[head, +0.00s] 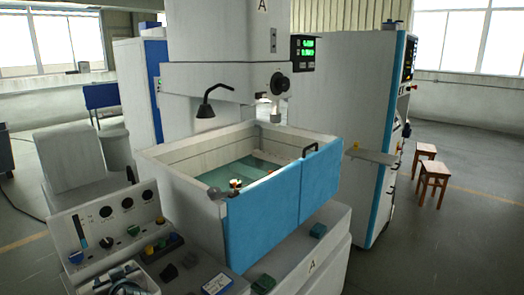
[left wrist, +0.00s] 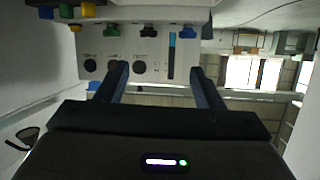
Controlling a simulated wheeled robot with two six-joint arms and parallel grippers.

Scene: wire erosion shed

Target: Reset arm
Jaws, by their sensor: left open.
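My left gripper (left wrist: 158,68) shows in the left wrist view with its two dark fingers spread apart and nothing between them. Beyond the fingers is the grey control panel (left wrist: 180,88) with round dark dials, a blue strip and coloured knobs; it appears upside down there. In the head view the same panel (head: 88,228) stands at the lower left. A white and dark shape at the bottom left edge of the head view may be part of my left arm, but I cannot tell. My right gripper is in neither view.
The erosion machine's tank (head: 176,165) with blue front panels (head: 285,207) fills the middle. A tall white cabinet (head: 345,110) stands behind right. Two wooden stools (head: 434,172) stand on open floor at the right.

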